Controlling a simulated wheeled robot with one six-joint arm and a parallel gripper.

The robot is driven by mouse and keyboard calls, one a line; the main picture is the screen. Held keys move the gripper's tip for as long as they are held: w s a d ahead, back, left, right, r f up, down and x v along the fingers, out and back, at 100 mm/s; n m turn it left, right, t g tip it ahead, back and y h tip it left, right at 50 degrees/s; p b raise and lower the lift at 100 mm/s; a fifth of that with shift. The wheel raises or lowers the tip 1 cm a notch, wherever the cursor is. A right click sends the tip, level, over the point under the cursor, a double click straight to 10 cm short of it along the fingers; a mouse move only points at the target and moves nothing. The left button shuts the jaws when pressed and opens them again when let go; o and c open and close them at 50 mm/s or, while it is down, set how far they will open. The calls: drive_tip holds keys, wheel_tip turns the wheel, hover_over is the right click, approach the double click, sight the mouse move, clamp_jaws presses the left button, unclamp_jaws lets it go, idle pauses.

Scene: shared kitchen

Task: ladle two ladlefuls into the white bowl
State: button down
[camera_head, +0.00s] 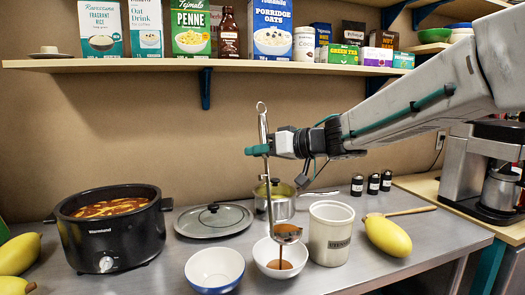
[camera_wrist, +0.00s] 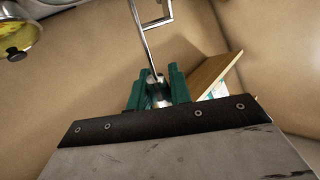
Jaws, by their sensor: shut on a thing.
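My gripper (camera_head: 259,149) is shut on the upright handle of a metal ladle (camera_head: 287,231). In the wrist view the green fingers (camera_wrist: 158,92) close around the handle (camera_wrist: 146,42). The ladle's cup is tilted above the white bowl (camera_head: 260,248), and a brown stream falls from it into that bowl. Some brown liquid lies in the bowl. A second bowl (camera_head: 206,279), white inside and blue outside, stands to its left and looks empty. The black soup pot (camera_head: 110,245) at the left is open and holds reddish-orange soup.
A glass lid (camera_head: 190,222) lies between pot and bowls. A small metal saucepan (camera_head: 283,206) stands behind the ladle. A cream utensil crock (camera_head: 330,245) stands close right of the white bowl, beside a yellow squash (camera_head: 388,236). A loaded shelf (camera_head: 150,64) runs above.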

drive_tip(key=shift+m+g+h, duration=0.5)
drive_tip(key=shift+m+g, duration=0.2)
drive_tip(key=shift+w+a+f, duration=0.1)
drive_tip(key=shift+w+f, duration=0.25)
drive_tip(key=shift+w, duration=0.35)
drive_tip(key=shift+w+a+f, duration=0.15)
drive_tip(key=shift+w+f, duration=0.2)
drive_tip(key=shift+w, duration=0.3)
drive_tip(key=shift+w+a+f, duration=0.1)
drive_tip(key=shift+w+f, duration=0.25)
drive_tip(key=shift+w, duration=0.35)
